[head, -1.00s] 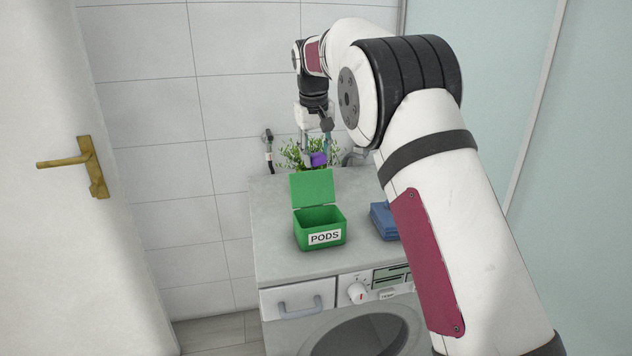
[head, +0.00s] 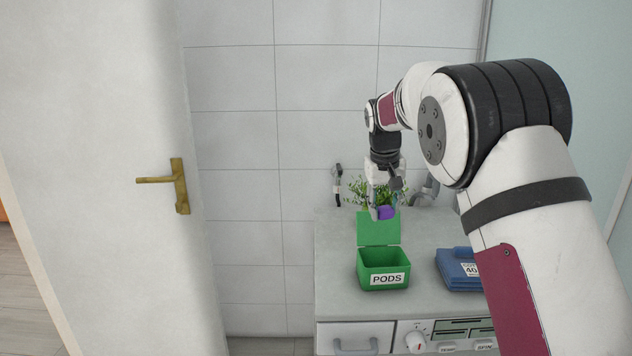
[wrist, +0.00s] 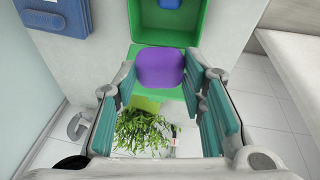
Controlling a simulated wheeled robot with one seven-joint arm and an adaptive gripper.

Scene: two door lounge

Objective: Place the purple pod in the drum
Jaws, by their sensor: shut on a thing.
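The purple pod (head: 387,212) is held by my gripper (head: 384,204) above the rear of the counter, by the raised lid of the green PODS box (head: 383,282). In the wrist view the pod (wrist: 160,67) sits between the fingertips of my gripper (wrist: 160,76), which is shut on it.
A blue packet (head: 457,268) lies right of the box.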

